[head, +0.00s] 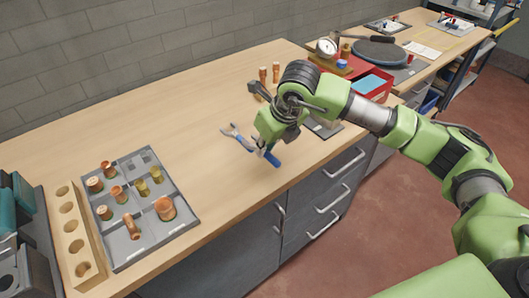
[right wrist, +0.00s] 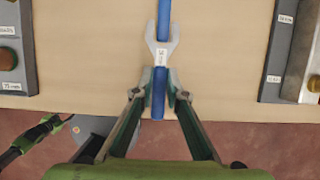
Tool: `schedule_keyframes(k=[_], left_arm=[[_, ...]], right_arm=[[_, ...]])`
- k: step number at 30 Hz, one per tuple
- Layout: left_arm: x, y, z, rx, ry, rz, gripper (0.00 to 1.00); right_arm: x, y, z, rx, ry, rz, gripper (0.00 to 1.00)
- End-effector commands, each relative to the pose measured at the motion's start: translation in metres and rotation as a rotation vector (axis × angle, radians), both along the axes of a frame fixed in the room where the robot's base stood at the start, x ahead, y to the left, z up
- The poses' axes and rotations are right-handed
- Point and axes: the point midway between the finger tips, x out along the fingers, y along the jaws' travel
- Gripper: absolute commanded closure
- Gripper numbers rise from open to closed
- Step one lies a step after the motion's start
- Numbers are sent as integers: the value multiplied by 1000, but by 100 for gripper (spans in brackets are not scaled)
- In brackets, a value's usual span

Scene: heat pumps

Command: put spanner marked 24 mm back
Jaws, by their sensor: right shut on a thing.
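My right gripper (head: 267,148) is shut on the blue handle of a spanner (head: 272,158) near the front edge of the bench. In the right wrist view the fingers (right wrist: 160,92) press both sides of the handle. The spanner's grey open jaw (right wrist: 163,38) points away from me, with a white label whose mark is too small to read surely. I cannot tell whether the spanner touches the bench. A grey tray (head: 325,129) lies partly hidden behind my right arm; its labelled edge shows in the right wrist view (right wrist: 276,50).
A grey tray of copper and brass fittings (head: 127,252) and a wooden block with holes (head: 72,231) stand at left. A red box (head: 374,86) is beyond my arm.

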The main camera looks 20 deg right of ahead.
Motion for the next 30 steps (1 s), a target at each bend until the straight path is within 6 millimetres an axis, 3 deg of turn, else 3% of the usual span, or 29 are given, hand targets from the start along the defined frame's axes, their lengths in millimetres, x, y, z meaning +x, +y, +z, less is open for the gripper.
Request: schedule_keyframes(k=[3,9,18,19,20,30], left_arm=[[0,-1,6,-1,0,0,68],[0,-1,17,-1,-1,-1,68],[0,-1,15,-1,-1,-1,68],[1,-1,16,-1,-1,-1,68],[1,-1,16,-1,-1,-1,68],[1,-1,16,-1,-2,-1,68]], right_arm=[[9,0,-11,-1,2,-1,100],[7,0,-36,-1,0,-1,100],[7,0,-40,0,-2,0,100],[7,0,-40,-1,-1,0,79],[7,0,-40,-1,-1,0,71],[7,0,-39,0,-1,-1,70]])
